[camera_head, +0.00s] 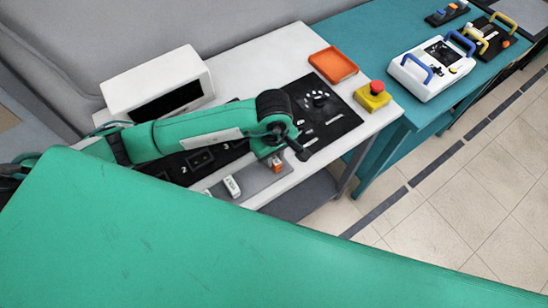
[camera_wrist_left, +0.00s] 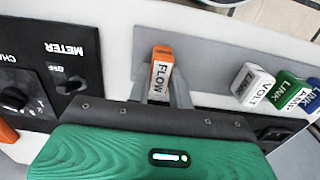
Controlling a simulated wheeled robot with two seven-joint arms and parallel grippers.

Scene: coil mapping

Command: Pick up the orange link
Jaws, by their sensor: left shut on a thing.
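The orange link (camera_wrist_left: 161,72), with a white face reading FLOW, stands between the fingers of my left gripper (camera_wrist_left: 160,90) in the left wrist view. The fingers are shut on its two sides. In the head view the orange link (camera_head: 277,166) shows as a small orange and white piece below my left gripper (camera_head: 273,158), over the grey strip (camera_head: 258,184). I cannot tell whether it touches the strip. My right gripper is not in view.
A white VOLT link (camera_wrist_left: 254,85), a green link (camera_wrist_left: 287,92) and a blue link (camera_wrist_left: 308,98) stand in a row to the right. A black METER panel (camera_wrist_left: 68,45) lies left. An orange tray (camera_head: 333,66) and a red button on a yellow box (camera_head: 373,97) are further along the table.

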